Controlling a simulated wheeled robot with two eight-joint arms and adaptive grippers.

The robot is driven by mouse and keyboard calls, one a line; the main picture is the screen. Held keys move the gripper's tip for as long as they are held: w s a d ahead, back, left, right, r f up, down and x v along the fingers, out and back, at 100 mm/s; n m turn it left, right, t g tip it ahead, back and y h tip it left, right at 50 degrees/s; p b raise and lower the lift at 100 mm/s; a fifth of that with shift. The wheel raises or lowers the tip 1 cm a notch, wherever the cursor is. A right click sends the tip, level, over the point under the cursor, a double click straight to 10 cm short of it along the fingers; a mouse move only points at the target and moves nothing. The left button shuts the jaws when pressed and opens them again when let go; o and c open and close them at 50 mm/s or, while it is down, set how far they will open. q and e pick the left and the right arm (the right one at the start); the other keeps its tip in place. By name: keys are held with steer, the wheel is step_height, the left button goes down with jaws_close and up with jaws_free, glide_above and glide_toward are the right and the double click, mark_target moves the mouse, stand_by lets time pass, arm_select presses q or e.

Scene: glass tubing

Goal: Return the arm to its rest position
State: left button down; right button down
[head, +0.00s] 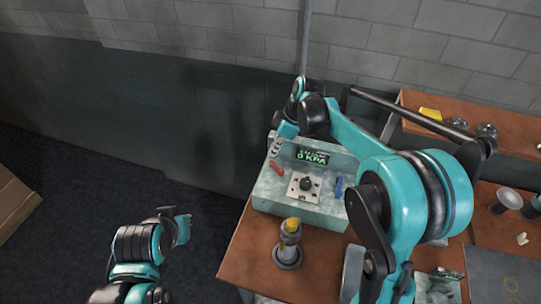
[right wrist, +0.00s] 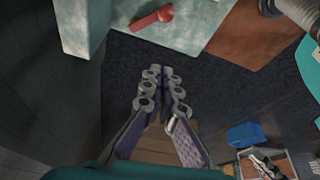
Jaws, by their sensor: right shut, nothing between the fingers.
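My right arm (head: 375,155) rises from the lower right and bends over the pale box (head: 325,211) on the bench.
The box has a red handle (head: 277,168), a blue handle (head: 338,187), a black knob (head: 306,184) and a green KPA display (head: 312,157). A yellow-topped fitting (head: 288,245) stands in front on the brown bench (head: 245,250).

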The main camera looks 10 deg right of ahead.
steer(key=shift+d+r, duration=0.2)
steer(key=shift+r, duration=0.05)
steer(key=shift+s, duration=0.1)
stand_by(0.3)
steer(key=s+d+f+m+t+h+b, duration=0.1)
steer(key=s+d+f+m+t+b, duration=0.1)
steer(key=s+m, duration=0.3)
steer(key=s+d+f+m+t+h+b, duration=0.1)
steer(key=s+d+f+m+t+b, duration=0.1)
steer(key=s, duration=0.8)
steer(key=s+d+f+m+t+h+b, duration=0.1)
steer(key=s+d+f+m+t+b, duration=0.1)
steer(key=s+d+m+b, duration=0.3)
steer(key=s+d+f+m, duration=0.1)
steer(key=s+m, duration=0.2)
steer(key=shift+s+f+h, duration=0.25)
steer(key=shift+s+h, duration=0.05)
steer(key=shift+h, duration=0.1)
